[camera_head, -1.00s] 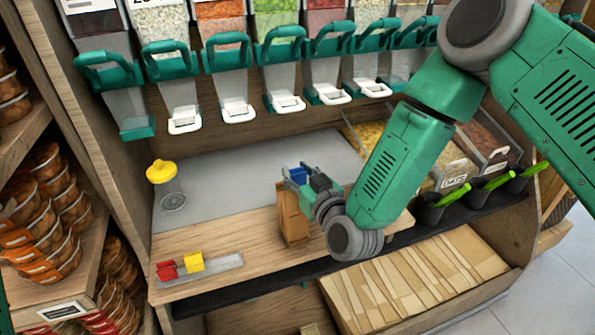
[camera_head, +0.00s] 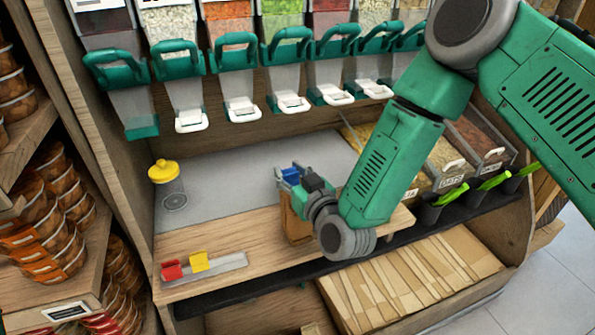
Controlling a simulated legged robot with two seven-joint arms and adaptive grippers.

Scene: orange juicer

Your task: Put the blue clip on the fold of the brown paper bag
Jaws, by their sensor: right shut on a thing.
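The brown paper bag (camera_head: 296,228) stands upright on the wooden counter, partly hidden behind my right gripper and wrist. My right gripper (camera_head: 292,178) is at the top of the bag, shut on the blue clip (camera_head: 291,174). The clip shows between the fingers at the bag's upper edge. I cannot tell whether its jaws are around the fold or only touching it. My left gripper is not in view.
A metal strip (camera_head: 232,262) at the counter's front left holds a red clip (camera_head: 172,270) and a yellow clip (camera_head: 200,261). Dispensers with green handles (camera_head: 289,46) hang above. Flat paper bags (camera_head: 420,283) lie below right.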

